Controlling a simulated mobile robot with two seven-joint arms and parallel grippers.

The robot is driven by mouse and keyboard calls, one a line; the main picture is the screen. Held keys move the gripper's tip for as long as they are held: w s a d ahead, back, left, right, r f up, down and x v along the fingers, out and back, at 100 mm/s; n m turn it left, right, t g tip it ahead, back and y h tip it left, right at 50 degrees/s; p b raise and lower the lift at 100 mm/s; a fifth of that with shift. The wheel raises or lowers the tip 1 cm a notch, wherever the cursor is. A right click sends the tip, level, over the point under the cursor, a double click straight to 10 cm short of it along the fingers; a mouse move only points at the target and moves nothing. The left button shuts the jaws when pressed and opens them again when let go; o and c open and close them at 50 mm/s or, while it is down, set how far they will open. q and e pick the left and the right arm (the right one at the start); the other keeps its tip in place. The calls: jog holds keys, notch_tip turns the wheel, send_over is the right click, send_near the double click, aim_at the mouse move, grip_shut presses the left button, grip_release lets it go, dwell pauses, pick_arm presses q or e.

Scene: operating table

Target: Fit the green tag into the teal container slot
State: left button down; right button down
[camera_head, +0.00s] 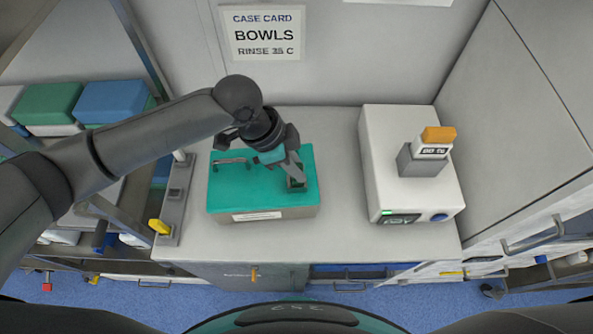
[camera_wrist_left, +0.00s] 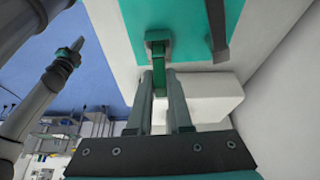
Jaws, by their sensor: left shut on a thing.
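The teal container (camera_head: 235,190) sits on the counter, with a metal handle on its lid and a white label on its front. A small grey slot block (camera_head: 297,184) stands at the right of its lid; it also shows in the left wrist view (camera_wrist_left: 158,36). My left gripper (camera_head: 291,172) is above this block, its fingers shut on the green tag (camera_wrist_left: 159,84). The tag's far end meets the block's edge; I cannot tell whether it is inside. My right gripper (camera_wrist_left: 77,46) seems to show small in the left wrist view; its jaws are unclear.
A white device (camera_head: 385,150) with a grey holder and an orange-topped card (camera_head: 437,135) stands to the right. A grey strip with a yellow tab (camera_head: 159,226) lies left of the container. Shelves with boxes (camera_head: 50,103) are at far left. The counter's front is clear.

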pick_arm(q)
jog(key=shift+f, duration=0.25)
jog(key=c, duration=0.8)
grip_release()
jog(key=shift+c, duration=0.2)
jog(key=shift+p+v, duration=0.95)
jog(key=p+v, duration=0.3)
jog(key=v, duration=0.2)
jog(key=shift+a+r, duration=0.1)
jog(key=shift+r, duration=0.3)
